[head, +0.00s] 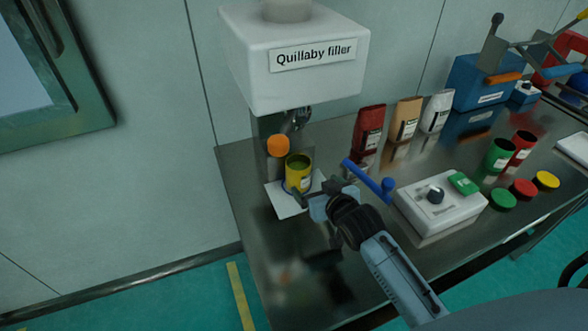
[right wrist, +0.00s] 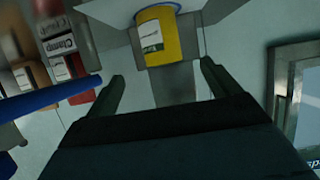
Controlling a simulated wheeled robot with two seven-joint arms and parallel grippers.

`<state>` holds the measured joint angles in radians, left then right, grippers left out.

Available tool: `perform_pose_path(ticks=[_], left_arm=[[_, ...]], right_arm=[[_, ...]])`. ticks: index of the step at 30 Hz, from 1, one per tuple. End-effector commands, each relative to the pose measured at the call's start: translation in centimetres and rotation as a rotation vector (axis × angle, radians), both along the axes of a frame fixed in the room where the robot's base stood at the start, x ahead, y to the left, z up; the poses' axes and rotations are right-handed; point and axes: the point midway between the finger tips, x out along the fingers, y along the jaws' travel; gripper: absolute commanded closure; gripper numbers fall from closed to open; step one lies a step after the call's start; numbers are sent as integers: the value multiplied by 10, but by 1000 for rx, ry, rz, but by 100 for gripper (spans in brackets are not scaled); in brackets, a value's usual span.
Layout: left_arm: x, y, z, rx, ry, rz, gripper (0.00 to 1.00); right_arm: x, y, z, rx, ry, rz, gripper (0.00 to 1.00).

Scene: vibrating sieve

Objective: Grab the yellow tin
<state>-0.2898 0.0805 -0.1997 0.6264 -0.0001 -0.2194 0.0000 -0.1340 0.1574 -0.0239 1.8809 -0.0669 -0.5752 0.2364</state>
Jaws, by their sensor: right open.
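The yellow tin (head: 299,175) stands upright and open-topped on a white plate (head: 287,208) under the filler's spout. It also shows in the right wrist view (right wrist: 158,38), with a pale label on its side, ahead of and between the two fingers. My right gripper (head: 312,197) is close in front of the tin in the head view. In the right wrist view its fingers (right wrist: 162,84) are spread apart with nothing between them at the tips. Whether a finger touches the tin cannot be told. My left gripper is not in view.
The white Quillaby filler (head: 300,80) overhangs the tin, with an orange knob (head: 278,146) beside it. A blue lever (head: 368,176) lies close right of my gripper. A white control box (head: 440,212), green tin (head: 499,155) and red tin (head: 522,147) stand further right.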

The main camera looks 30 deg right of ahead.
Motion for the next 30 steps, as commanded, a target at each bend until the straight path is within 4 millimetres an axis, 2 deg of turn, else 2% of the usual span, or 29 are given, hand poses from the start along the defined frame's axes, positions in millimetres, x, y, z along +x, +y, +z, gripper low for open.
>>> perform_pose_path(ticks=[9, 19, 25, 30], left_arm=[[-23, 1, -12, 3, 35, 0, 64], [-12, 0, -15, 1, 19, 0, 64], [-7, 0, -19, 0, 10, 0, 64], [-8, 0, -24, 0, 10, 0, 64]], right_arm=[[52, -3, -22, 0, -2, 0, 11], [76, -4, -29, 0, -1, 0, 11], [103, -4, -34, 1, -1, 0, 11], [117, -5, -42, 1, 0, 1, 11]])
